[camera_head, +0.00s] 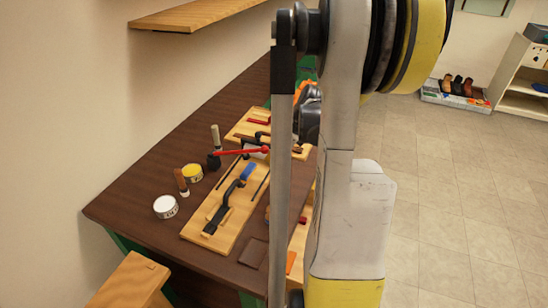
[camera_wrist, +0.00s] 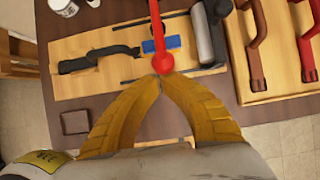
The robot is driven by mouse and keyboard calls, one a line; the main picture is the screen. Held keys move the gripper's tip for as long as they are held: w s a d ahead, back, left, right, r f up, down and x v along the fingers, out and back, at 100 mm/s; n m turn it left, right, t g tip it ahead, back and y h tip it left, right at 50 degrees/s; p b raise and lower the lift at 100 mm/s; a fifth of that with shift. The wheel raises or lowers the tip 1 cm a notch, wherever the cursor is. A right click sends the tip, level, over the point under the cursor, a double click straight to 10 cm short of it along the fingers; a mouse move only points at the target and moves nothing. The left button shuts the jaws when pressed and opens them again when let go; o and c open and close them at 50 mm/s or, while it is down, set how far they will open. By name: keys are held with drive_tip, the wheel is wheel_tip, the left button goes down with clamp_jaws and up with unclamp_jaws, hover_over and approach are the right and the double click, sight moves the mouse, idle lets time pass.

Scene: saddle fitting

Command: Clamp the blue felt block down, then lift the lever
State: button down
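The blue felt block (camera_head: 247,171) sits at the end of a long black part (camera_head: 228,196) on a wooden board (camera_head: 196,228). The red lever also shows in the head view (camera_head: 238,152). My gripper (camera_wrist: 159,77) has its yellow fingertips together just below the knob in the picture; whether they touch it I cannot tell. My arm hides part of the board in the head view.
A white tin (camera_head: 165,207), a yellow tin (camera_head: 192,173) and a brown-handled tool (camera_head: 181,181) stand left of the board. A second board with brown and red handles (camera_wrist: 258,85) lies at the right in the wrist view. A brown square block (camera_wrist: 75,122) lies near the front.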

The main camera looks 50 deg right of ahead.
drive_tip(key=w+a+r+g+p, duration=0.2)
drive_tip(key=w+r+p, duration=0.3)
drive_tip(key=w+r, duration=0.3)
drive_tip(key=w+a+r+g+h+p, duration=0.1)
drive_tip(key=w+a+r+g+p, duration=0.1)
drive_tip(key=w+r+p, duration=0.4)
drive_tip(key=shift+w+a+r+g+h, duration=0.35)
drive_tip(key=shift+w+r+g, duration=0.45)
drive_tip(key=shift+w+r, duration=0.5)
wheel_tip(320, 180, up, 12)
